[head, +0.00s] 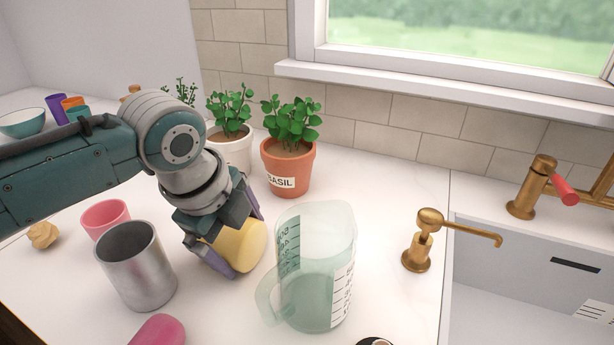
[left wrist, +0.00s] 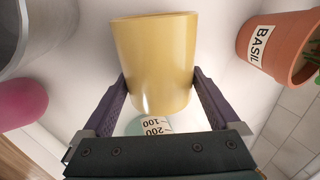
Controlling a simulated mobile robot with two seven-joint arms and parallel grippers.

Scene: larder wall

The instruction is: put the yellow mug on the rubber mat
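The yellow mug (head: 243,246) is between the fingers of my left gripper (head: 236,230), behind and left of the clear measuring jug. In the left wrist view, the mug (left wrist: 154,60) fills the space between the two purple fingers, which press on its sides. The left gripper is shut on it. In the head view part of the mug is hidden by the gripper, and I cannot tell whether it touches the counter. No rubber mat is visible in either view. My right gripper is not in view.
The measuring jug (head: 316,272) stands close to the right of the mug. A metal canister (head: 138,268) and a pink cup (head: 104,216) stand left. The basil pot (head: 288,168) is behind. A brass soap dispenser (head: 417,250) and the sink (head: 530,262) are right.

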